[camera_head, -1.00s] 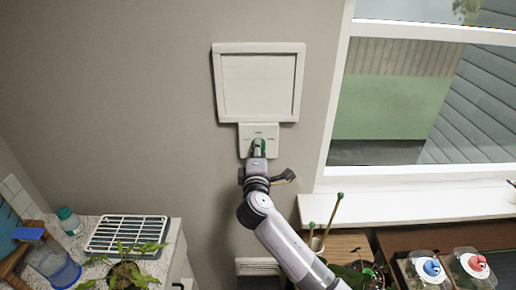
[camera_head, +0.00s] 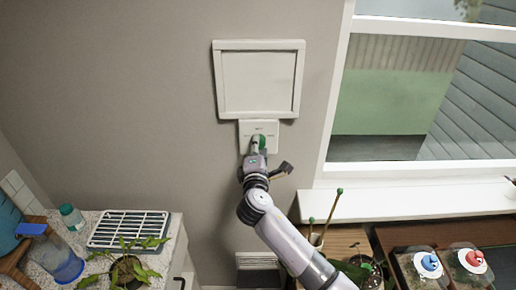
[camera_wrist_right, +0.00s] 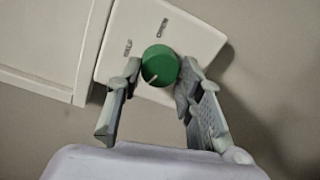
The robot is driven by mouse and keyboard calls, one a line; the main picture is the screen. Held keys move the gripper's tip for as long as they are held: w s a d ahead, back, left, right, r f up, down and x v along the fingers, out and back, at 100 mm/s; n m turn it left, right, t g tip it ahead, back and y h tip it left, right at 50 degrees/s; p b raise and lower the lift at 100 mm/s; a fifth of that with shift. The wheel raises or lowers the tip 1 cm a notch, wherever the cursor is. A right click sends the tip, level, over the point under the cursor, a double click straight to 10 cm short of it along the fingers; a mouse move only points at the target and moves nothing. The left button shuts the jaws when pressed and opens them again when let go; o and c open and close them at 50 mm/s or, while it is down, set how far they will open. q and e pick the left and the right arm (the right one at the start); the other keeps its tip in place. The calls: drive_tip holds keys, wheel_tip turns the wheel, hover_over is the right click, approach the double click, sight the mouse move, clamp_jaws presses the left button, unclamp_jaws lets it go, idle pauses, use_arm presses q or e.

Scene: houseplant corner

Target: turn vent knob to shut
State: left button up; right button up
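The vent knob (camera_wrist_right: 160,64) is round and green with a pale line on its face pointing to the lower left in the right wrist view. In the head view the knob (camera_head: 263,141) shows below the white square vent panel (camera_head: 259,80). My right gripper (camera_wrist_right: 160,78) has one finger on each side of the knob, close against it, and appears shut on it. It also shows in the head view (camera_head: 258,146). My left gripper is not in view.
A window (camera_head: 420,90) and its white sill (camera_head: 410,202) are at the right. A wire rack (camera_head: 130,229), a plant (camera_head: 127,268) and a blue bottle (camera_head: 60,262) stand on the left counter. Jars with coloured lids (camera_head: 428,264) stand lower right. The wall left of the panel is bare.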

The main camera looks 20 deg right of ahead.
drive_tip(key=o, duration=0.4)
drive_tip(key=shift+s, duration=0.1)
drive_tip(key=v, duration=1.2)
drive_tip(key=shift+f, duration=0.1)
